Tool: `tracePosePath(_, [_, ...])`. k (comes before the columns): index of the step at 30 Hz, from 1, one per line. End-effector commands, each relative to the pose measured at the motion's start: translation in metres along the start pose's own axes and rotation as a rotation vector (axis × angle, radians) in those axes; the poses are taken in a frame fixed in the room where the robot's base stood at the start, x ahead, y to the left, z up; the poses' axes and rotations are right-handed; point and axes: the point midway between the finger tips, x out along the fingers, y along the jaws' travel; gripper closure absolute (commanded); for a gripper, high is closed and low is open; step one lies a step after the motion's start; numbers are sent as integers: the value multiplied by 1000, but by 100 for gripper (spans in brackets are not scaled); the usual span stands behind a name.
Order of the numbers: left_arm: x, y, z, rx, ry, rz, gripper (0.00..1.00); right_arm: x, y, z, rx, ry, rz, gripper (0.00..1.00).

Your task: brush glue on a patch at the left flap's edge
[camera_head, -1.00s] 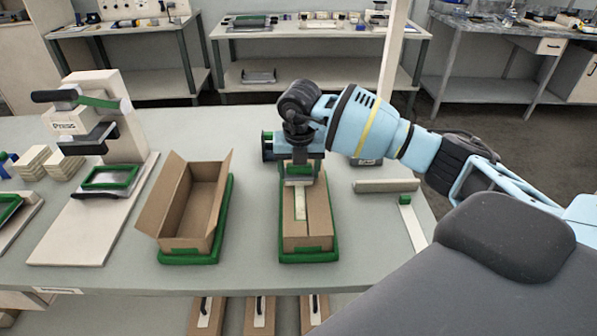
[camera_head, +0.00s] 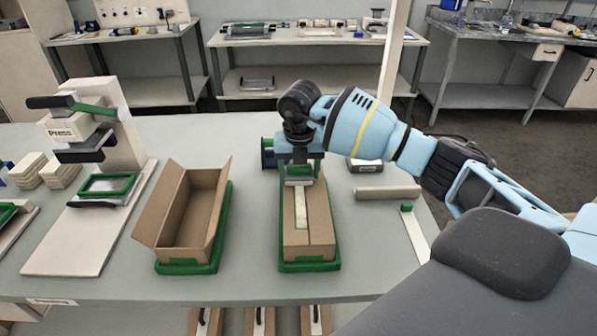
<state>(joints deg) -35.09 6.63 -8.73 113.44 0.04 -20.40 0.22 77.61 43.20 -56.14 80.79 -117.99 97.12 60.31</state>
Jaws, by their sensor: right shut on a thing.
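A brown cardboard box (camera_head: 318,222) with its top closed lies in a green tray (camera_head: 310,267). My right gripper (camera_head: 298,171) is over the far end of this box, shut on a tool that looks like a brush (camera_head: 298,182), with a wide pale end low over the strip's far end. I cannot tell whether it touches. The gripper hides the box's far end. My left gripper is not in view.
An open cardboard box (camera_head: 192,222) with raised flaps stands in another green tray (camera_head: 187,268) to the left. A press (camera_head: 95,150) and stacked pale blocks (camera_head: 60,176) are farther left. A pale roll (camera_head: 388,192) lies to the right. Bare table separates the trays.

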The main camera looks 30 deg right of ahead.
Motion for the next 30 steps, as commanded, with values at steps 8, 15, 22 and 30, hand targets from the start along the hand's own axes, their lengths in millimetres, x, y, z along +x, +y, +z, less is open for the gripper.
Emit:
tracePosePath(8, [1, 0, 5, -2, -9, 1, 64, 1, 0, 6, 0, 1, -1, 53])
tracePosePath(15, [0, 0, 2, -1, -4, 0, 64, -2, 0, 7, 0, 0, 0, 53])
tracePosePath(22, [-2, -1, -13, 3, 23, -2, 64, -22, 1, 10, 0, -4, 3, 53])
tracePosePath(30, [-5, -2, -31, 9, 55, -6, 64, -45, 1, 13, 1, -5, 3, 53])
